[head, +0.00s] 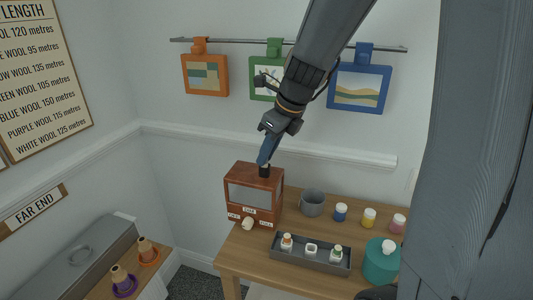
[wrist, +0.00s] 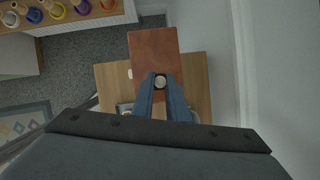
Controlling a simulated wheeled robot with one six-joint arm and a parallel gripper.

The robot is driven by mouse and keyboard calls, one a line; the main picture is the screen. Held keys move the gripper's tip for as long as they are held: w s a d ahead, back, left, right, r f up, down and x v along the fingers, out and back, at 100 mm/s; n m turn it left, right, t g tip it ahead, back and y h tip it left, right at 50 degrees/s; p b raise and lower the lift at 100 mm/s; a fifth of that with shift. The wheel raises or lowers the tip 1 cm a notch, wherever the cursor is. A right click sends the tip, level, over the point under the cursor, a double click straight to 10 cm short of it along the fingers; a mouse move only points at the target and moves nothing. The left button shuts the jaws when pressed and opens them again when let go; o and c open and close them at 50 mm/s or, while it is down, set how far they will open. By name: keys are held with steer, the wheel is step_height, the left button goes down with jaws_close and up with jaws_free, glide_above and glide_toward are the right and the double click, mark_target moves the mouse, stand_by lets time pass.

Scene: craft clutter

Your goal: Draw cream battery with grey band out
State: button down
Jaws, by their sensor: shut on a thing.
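A reddish-brown box (head: 238,194) with a grey window and small white labels stands at the left end of the wooden table. A short dark upright piece, apparently a socket (head: 264,172), rises from its top. My gripper (head: 266,160) points down over it, fingers shut. In the wrist view the fingertips close on a round cream end, apparently the battery (wrist: 160,82), with dark edging around it, above the box top (wrist: 153,47). Its grey band is hidden. I cannot tell how deep the battery sits in the socket.
On the table, a grey mug (head: 312,203), small paint jars (head: 340,212) and a teal jar (head: 379,264) stand right of the box. A dark tray (head: 297,255) with small bottles lies in front. Framed pictures (head: 205,75) hang behind my arm.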

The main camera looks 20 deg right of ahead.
steer(key=shift+r+p, duration=0.55)
steer(key=shift+p, duration=0.25)
stand_by(0.4)
steer(key=shift+r+p, duration=2.8)
steer(key=shift+p, duration=0.35)
